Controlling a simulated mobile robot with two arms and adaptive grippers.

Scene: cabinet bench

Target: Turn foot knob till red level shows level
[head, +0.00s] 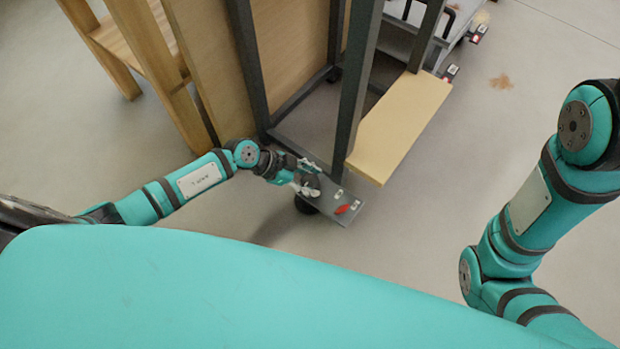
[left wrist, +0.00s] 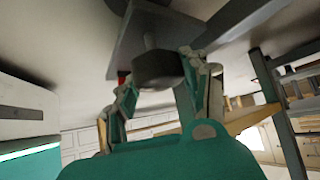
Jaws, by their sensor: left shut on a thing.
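The dark round foot knob (left wrist: 158,70) sits under a grey plate (left wrist: 140,35) on a threaded stem. In the head view the knob (head: 305,206) shows only in part, below the plate (head: 338,193) at the foot of a dark metal frame. The red level (head: 342,209) lies on the plate near its outer end; its reading is too small to make out. A bit of red also shows at the plate's edge in the left wrist view (left wrist: 122,77). My left gripper (left wrist: 161,72) is shut on the knob, one finger on each side. My right gripper is out of view.
The dark frame's posts (head: 352,90) rise beside my left gripper. A pale wooden board (head: 400,122) lies to the right of it. A wooden stool-like piece (head: 150,45) stands at the back left. The floor in front and to the right is clear.

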